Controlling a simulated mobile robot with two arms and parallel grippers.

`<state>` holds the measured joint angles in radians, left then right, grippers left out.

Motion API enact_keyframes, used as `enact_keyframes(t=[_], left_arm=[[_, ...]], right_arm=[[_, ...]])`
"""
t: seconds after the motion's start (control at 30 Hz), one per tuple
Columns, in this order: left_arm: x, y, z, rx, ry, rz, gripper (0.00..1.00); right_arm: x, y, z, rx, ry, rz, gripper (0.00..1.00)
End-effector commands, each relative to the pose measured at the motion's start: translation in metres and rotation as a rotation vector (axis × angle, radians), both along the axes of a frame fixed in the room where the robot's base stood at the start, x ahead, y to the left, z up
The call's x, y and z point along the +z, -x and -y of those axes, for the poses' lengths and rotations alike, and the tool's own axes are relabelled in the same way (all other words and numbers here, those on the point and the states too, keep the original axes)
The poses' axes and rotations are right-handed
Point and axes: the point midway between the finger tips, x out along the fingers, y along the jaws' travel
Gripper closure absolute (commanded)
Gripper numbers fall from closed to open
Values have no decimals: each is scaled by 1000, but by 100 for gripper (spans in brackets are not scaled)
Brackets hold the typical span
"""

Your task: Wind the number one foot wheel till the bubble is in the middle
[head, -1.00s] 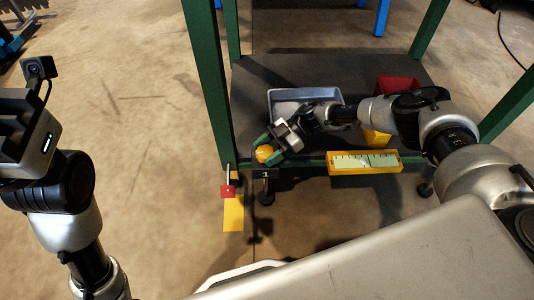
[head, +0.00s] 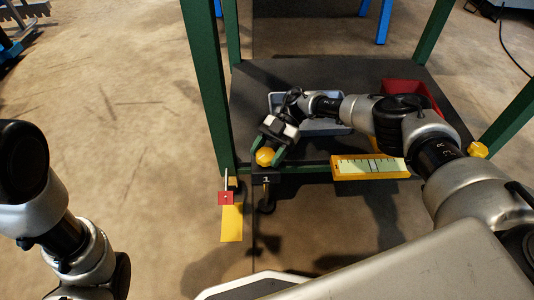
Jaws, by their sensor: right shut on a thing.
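The number one foot wheel (head: 264,157) is a yellow knob at the front left corner of the green frame, above a black plate marked 1 (head: 265,179). My right gripper (head: 268,153) is shut on this wheel, with a green finger on either side. The level (head: 370,168) is a yellow bar with a pale green marked window on the frame's front edge, right of the wheel. The bubble is too small to make out for certain. My left arm shows at the left edge, but its gripper is out of view.
A grey-blue bin (head: 335,129) and a red bin (head: 425,92) stand on the dark shelf (head: 290,78), partly behind my right arm. Another yellow knob (head: 478,150) is at the right. A red tag (head: 226,198) with a yellow strip (head: 232,222) is by the left post (head: 207,90).

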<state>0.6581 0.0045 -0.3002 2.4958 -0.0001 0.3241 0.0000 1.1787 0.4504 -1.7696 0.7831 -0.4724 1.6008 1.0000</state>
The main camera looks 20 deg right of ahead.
Motion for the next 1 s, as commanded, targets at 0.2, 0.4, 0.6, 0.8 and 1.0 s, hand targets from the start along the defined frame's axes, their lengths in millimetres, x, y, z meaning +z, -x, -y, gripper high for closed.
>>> enact_keyframes(t=[0.2,0.4,0.6,0.8,1.0], left_arm=[[0,0,0,0,0,0,100],[0,0,0,0,0,0,100],[0,0,0,-1,0,0,100],[1,0,0,-1,0,1,100],[0,-2,0,-2,1,-5,100]], right_arm=[[0,2,-2,6,-5,-3,68],[0,1,-2,5,-5,-2,19],[0,1,-1,3,-3,-1,19],[2,-3,3,0,-1,0,19],[12,-18,22,-1,-2,-1,19]])
